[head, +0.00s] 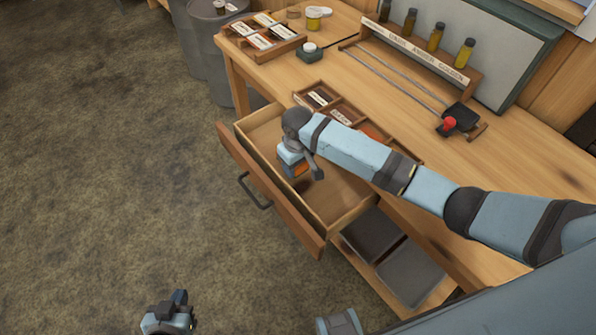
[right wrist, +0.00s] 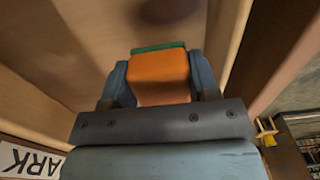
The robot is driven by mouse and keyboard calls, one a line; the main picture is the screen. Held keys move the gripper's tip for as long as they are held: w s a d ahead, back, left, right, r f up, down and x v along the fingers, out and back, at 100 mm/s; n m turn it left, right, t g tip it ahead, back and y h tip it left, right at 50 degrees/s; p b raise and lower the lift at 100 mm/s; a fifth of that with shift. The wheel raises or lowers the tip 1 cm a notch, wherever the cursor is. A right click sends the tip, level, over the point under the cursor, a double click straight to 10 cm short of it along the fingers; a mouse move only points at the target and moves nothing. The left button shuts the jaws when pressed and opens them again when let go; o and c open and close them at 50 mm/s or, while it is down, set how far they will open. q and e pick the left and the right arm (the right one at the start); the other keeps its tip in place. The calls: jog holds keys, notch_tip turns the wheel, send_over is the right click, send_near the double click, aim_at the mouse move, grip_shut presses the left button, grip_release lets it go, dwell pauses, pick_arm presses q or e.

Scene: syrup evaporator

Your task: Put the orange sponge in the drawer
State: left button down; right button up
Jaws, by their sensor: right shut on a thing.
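The orange sponge (right wrist: 160,78), with a green layer at its far side, is held between the two fingers of my right gripper (right wrist: 160,82) in the right wrist view. In the head view a little of its orange (head: 300,170) shows below the right gripper (head: 295,160). The wooden drawer (head: 345,206) is pulled open from the table, and the right gripper and sponge are over its inside. I cannot tell if the sponge touches the drawer floor. My left gripper (head: 170,311) is low at the bottom left, away from the drawer; its fingers are unclear.
The drawer's front has a dark handle (head: 254,191). Above it on the table (head: 500,165) stands a divided tray (head: 327,90). A shelf with dark trays (head: 412,275) is beside the drawer. A bottle rack (head: 420,50) and a red-knobbed object (head: 449,123) are farther back.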

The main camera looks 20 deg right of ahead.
jog(key=shift+f, duration=1.95)
jog(key=o, duration=0.9)
jog(key=shift+f, duration=0.1)
notch_tip(320, 180, up, 12)
jog(key=shift+r, duration=0.15)
